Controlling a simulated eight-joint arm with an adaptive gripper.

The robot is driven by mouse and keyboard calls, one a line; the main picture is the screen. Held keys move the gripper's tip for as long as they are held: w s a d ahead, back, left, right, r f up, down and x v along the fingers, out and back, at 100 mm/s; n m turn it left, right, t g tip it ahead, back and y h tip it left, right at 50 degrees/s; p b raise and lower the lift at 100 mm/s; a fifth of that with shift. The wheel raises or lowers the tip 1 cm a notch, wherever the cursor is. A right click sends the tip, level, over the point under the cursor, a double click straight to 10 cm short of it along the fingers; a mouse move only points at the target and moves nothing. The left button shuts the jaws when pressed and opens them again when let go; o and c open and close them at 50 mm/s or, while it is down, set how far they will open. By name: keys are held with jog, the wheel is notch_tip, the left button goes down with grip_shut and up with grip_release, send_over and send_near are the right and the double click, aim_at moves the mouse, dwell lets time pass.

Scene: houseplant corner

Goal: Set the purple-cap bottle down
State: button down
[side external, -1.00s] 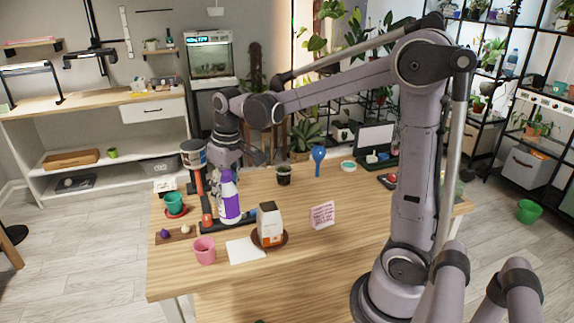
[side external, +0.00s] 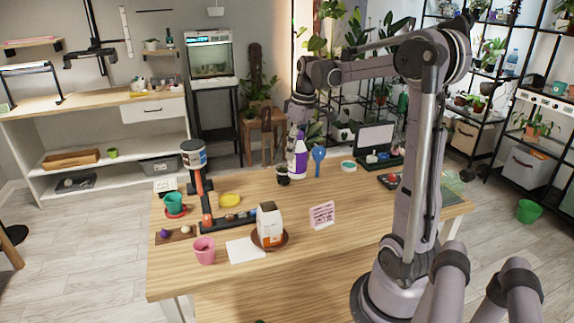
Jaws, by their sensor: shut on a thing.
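The purple-cap bottle (side external: 298,161), white with a purple label, is upright near the back of the wooden table (side external: 330,262). My gripper (side external: 298,132) is shut on it from above, around its top. The gripper and arm hide part of the cap. I cannot tell whether the bottle's base touches the tabletop or hangs just above it.
A small dark pot (side external: 283,176) is close left of the bottle, and a blue spoon-like tool (side external: 319,157) is close right. A white carton (side external: 269,224) stands on a brown saucer. A pink cup (side external: 204,251) is at front left.

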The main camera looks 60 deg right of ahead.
jog(key=s+d, duration=0.7)
jog(key=shift+w+a+f, duration=0.6)
jog(key=shift+w+f, duration=1.2)
jog(key=shift+f, duration=0.85)
jog(key=shift+w+a+f, duration=0.65)
jog(key=shift+w+f, duration=1.2)
jog(key=shift+f, duration=0.85)
jog(key=shift+w+a+f, duration=0.6)
jog(key=shift+w+f, duration=1.2)
jog(key=shift+f, duration=0.85)
jog(key=shift+f, duration=0.1)
jog(key=c, duration=0.6)
grip_release()
